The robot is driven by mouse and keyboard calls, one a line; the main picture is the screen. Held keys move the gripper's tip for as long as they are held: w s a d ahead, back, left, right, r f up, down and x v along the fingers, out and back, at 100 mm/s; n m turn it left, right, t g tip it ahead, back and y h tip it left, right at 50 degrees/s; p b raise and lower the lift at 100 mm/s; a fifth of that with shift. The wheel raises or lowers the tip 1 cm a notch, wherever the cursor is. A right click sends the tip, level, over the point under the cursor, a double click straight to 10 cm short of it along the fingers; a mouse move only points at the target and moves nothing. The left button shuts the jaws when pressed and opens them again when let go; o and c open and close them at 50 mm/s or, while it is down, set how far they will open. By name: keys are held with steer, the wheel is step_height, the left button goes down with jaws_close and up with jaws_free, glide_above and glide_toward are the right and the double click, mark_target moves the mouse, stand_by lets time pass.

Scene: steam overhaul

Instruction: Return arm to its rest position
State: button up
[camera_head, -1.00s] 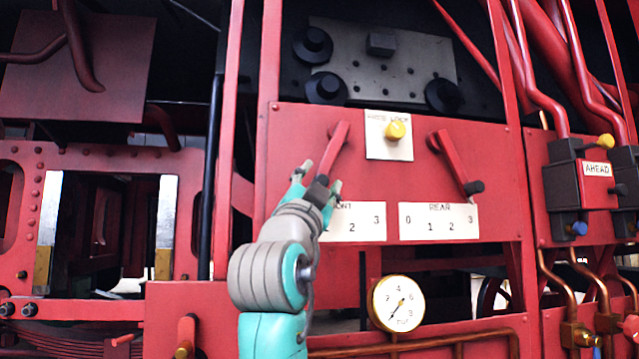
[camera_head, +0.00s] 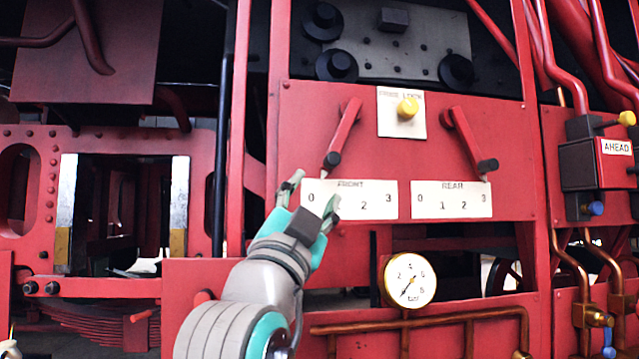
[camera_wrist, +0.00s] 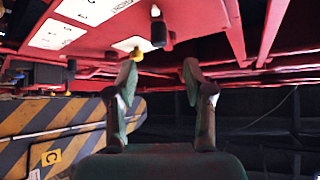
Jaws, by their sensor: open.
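My gripper (camera_head: 312,200) is in front of the red control panel (camera_head: 300,110), at the left end of the FRONT scale plate (camera_head: 373,202). Its two fingers are apart with nothing between them. The FRONT lever (camera_head: 344,133) hangs down and slightly left, its dark knob above the gripper and apart from it. The wrist view also shows my open gripper (camera_wrist: 160,78), with a dark knob (camera_wrist: 159,34) beyond the fingertips and the panel overhead.
The REAR lever (camera_head: 467,140) hangs down to the right above the REAR plate (camera_head: 478,201). A yellow knob (camera_head: 407,107) sits between the levers. A pressure gauge (camera_head: 409,280) and copper pipes (camera_head: 450,318) lie below the panel. A striped yellow-black beam (camera_wrist: 60,128) shows in the wrist view.

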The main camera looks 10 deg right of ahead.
steer(key=shift+s+a+f, duration=0.15)
steer(key=shift+s+f, duration=0.05)
steer(key=shift+s, duration=0.05)
stand_by(0.3)
